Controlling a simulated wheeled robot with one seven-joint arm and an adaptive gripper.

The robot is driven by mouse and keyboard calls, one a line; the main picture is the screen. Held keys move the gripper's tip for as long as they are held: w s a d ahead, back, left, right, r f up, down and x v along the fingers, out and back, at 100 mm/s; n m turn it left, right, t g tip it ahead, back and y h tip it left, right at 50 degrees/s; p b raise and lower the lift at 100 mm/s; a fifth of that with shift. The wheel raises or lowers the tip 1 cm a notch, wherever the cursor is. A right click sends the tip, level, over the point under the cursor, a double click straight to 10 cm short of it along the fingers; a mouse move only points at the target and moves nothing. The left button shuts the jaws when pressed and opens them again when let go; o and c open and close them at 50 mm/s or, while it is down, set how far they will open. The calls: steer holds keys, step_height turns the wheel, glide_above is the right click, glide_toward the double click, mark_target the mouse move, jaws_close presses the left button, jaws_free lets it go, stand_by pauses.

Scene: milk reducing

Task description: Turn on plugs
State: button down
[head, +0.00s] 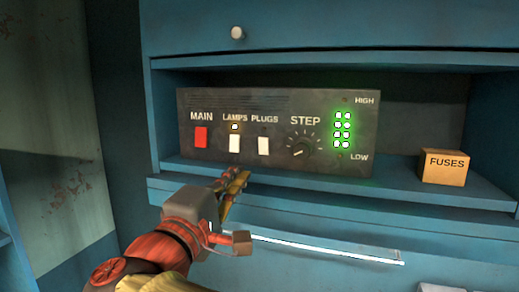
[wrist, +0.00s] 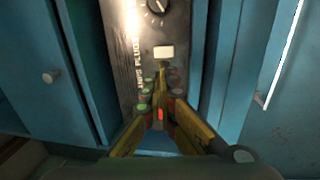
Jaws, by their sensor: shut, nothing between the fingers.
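The grey control panel (head: 222,104) stands in the blue cabinet. The white PLUGS switch (head: 263,146) sits right of the white LAMPS switch (head: 234,143). A small light is lit above LAMPS; none shows lit above PLUGS. My gripper (head: 240,177) is shut and empty, its fingertips low in front of the panel, below these two switches. In the wrist view my gripper (wrist: 161,72) points at the panel, with a white switch (wrist: 164,52), apparently PLUGS, just beyond the tips. The LAMPS switch is hidden there. Contact with the panel cannot be told.
The panel also has a red MAIN switch (head: 201,137), a STEP knob (head: 302,146) and lit green lights (head: 343,129). A FUSES box (head: 445,167) stands on the shelf at right. A drawer handle (head: 330,247) runs below the shelf. A cabinet knob (head: 237,33) is above.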

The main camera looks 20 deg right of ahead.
steer(key=p, duration=0.4)
glide_toward(264, 144)
steer(key=x, duration=0.5)
steer(key=shift+w+r, duration=0.15)
steer(key=shift+w, duration=0.05)
steer(key=shift+w+d+p, duration=0.35)
steer(key=shift+w+d, duration=0.1)
steer(key=shift+w, duration=0.15)
steer(key=shift+w+d+r+g+y+p, duration=0.25)
steer(key=shift+r+g+y+p, duration=0.2)
steer(key=shift+p, duration=0.25)
steer(key=shift+f, duration=0.2)
steer(key=shift+s+a+b, duration=0.1)
steer(key=shift+s+b, duration=0.05)
steer(key=shift+b, duration=0.25)
